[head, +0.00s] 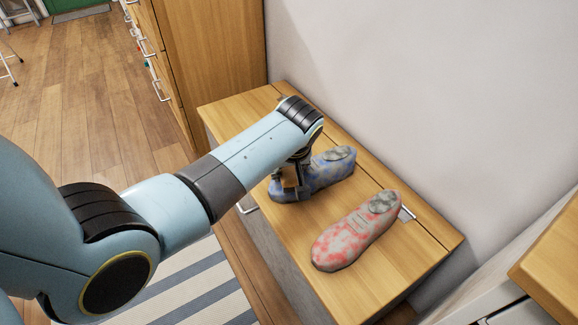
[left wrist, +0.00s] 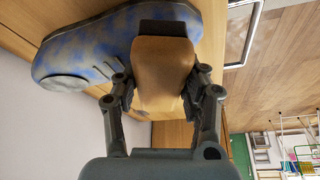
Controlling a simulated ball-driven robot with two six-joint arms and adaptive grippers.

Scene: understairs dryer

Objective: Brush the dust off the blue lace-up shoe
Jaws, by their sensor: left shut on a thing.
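The blue lace-up shoe (head: 338,165) lies on the wooden top, mottled with greyish-tan dusty patches. It also fills the upper left of the left wrist view (left wrist: 85,45). My left gripper (head: 291,182) is at the shoe's near-left part, and the arm hides some of it. In the left wrist view the gripper (left wrist: 156,90) is shut on a tan wooden brush (left wrist: 163,75) with a dark strip at its far end. The brush is right beside or against the shoe; I cannot tell if it touches. My right gripper is not in view.
A red and grey mottled shoe (head: 352,238) lies to the right on the same wooden top (head: 425,255). A white wall (head: 400,90) rises behind. A tall wooden drawer cabinet (head: 205,60) stands at the back. A striped rug (head: 190,290) lies on the floor.

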